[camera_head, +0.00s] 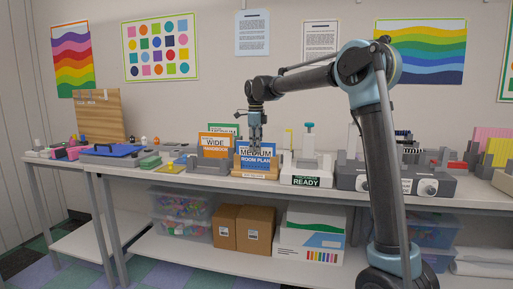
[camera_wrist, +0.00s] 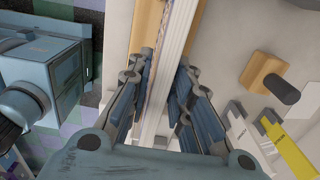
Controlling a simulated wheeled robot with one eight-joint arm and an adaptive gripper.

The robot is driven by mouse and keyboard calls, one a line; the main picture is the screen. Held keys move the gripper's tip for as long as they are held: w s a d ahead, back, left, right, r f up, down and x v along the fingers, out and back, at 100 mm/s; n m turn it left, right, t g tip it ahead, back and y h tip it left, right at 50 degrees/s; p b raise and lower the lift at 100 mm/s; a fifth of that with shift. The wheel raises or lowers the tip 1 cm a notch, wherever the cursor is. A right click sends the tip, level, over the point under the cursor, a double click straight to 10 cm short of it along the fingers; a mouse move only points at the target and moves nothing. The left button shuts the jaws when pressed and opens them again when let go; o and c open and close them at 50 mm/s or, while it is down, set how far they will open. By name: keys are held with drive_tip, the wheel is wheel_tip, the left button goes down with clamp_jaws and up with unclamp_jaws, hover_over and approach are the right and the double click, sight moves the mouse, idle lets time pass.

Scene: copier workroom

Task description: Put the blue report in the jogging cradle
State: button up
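The blue report (camera_head: 257,162), with a white title band reading MEDIUM and the words ROOM PLAN, stands upright in a light wooden holder (camera_head: 243,172) on the bench. The holder's small front label is too small to read. My gripper (camera_head: 255,140) is above the report, pointing down at its top edge. In the wrist view my gripper (camera_wrist: 162,95) has one finger on each side of the report's pale page edge (camera_wrist: 170,60). The fingers lie very close to both faces; whether they press on it is unclear.
An orange WIDE HANDBOOK (camera_head: 215,142) stands in a grey holder just left, with a green-edged report (camera_head: 224,128) behind. A white READY stand (camera_head: 306,180) is close on the right. A grey machine with knobs (camera_head: 405,183) is further right. Boxes (camera_head: 255,229) fill the lower shelf.

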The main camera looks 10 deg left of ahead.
drive_tip(key=shift+o, duration=0.3)
drive_tip(key=shift+r, duration=0.1)
wheel_tip(320, 180, up, 12)
idle(0.5)
drive_tip(key=s+d+f+n, duration=0.3)
drive_tip(key=s+d, duration=0.1)
drive_tip(key=d, duration=0.6)
drive_tip(key=s+d+f+n+t, duration=0.1)
drive_tip(key=s+d+f+n, duration=0.25)
drive_tip(key=d, duration=0.55)
drive_tip(key=s+d+f+n, duration=0.25)
drive_tip(key=s+d, duration=0.25)
drive_tip(key=d, duration=0.5)
drive_tip(key=s+d+f+n, duration=0.3)
drive_tip(key=s+d+f, duration=0.2)
drive_tip(key=s+f, duration=0.2)
drive_tip(key=s+d+f+n, duration=0.3)
drive_tip(key=s+d+f, duration=0.2)
drive_tip(key=f, duration=0.6)
drive_tip(key=s+d+f+n+t, duration=0.1)
drive_tip(key=s+d+f+n, duration=0.2)
drive_tip(key=s+d+f, duration=0.3)
drive_tip(key=s+f, duration=0.2)
drive_tip(key=s, duration=0.2)
drive_tip(key=shift+f, duration=0.4)
drive_tip(key=shift+s, duration=0.1)
